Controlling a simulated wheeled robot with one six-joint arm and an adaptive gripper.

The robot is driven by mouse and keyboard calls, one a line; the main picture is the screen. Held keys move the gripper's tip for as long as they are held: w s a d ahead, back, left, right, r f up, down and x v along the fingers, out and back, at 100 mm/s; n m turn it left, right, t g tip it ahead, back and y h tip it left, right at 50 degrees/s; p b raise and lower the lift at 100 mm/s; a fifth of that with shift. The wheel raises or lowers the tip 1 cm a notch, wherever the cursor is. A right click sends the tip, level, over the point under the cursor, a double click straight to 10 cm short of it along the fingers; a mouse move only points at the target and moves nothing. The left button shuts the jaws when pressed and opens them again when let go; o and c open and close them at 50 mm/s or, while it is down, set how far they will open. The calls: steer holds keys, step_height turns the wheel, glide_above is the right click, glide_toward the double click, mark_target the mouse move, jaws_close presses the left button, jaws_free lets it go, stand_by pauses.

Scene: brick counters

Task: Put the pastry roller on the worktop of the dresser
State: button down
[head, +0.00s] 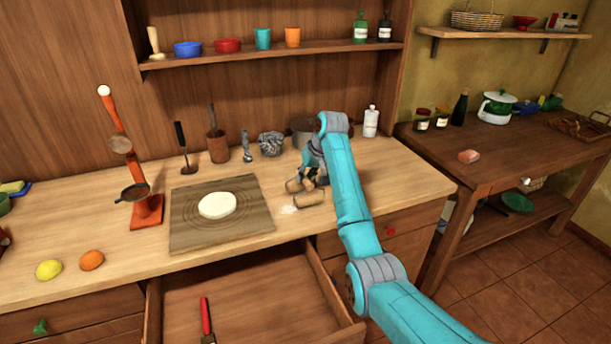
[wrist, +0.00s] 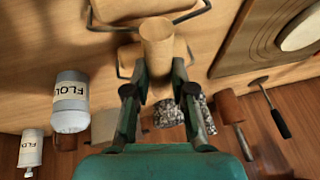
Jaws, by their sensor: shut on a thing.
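The pastry roller (head: 309,199) is a pale wooden tool with cylinders in wire brackets, at the right part of the dresser's worktop (head: 400,180). My gripper (head: 314,177) is shut on it. In the wrist view the roller's wooden handle (wrist: 157,45) stands between the two fingers (wrist: 158,88), with the large roller at the top edge of the picture. The roller is at or very near the worktop surface; I cannot tell if it touches. My fingers and arm hide part of it in the head view.
A pastry board (head: 180,235) with dough lies left of the roller. A drawer (head: 245,295) below stands open with a red-handled tool inside. Flour jars, a crumpled silvery thing (head: 271,143) and utensils line the back. Worktop right of my arm is clear.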

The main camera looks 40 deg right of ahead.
steer(key=shift+f, duration=0.2)
steer(key=shift+s+f, duration=0.15)
steer(key=shift+f, duration=0.25)
steer(key=c, duration=1)
jaws_free()
steer(key=shift+f, duration=0.2)
steer(key=shift+r, duration=0.2)
steer(key=shift+r, duration=0.3)
steer(key=v, duration=1.2)
steer(key=shift+r, duration=0.5)
